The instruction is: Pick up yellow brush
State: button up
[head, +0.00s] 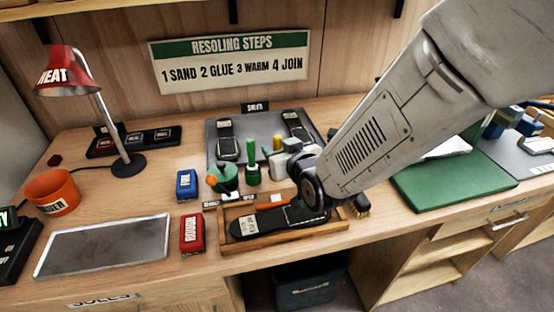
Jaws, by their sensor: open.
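A small upright yellow handle (277,143), likely the yellow brush, stands at the back of the bench's middle, just in front of the grey mat. Its lower part is hidden behind my gripper (284,162). My gripper shows as a pale grey block at the end of my arm, very close to the yellow handle in the picture. Its fingertips are small and partly hidden, and I see nothing held in it. I cannot tell whether it touches the handle.
Green holders (252,174) with upright tools stand left of my gripper. A wooden tray (282,243) holding a dark shoe sole lies in front. A blue box (187,185), a red box (192,235) and a metal plate (103,246) lie left. A green mat (450,180) lies right.

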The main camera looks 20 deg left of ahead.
aim_at(279, 148)
jog(key=x, duration=0.3)
jog(key=shift+w, duration=0.15)
grip_shut()
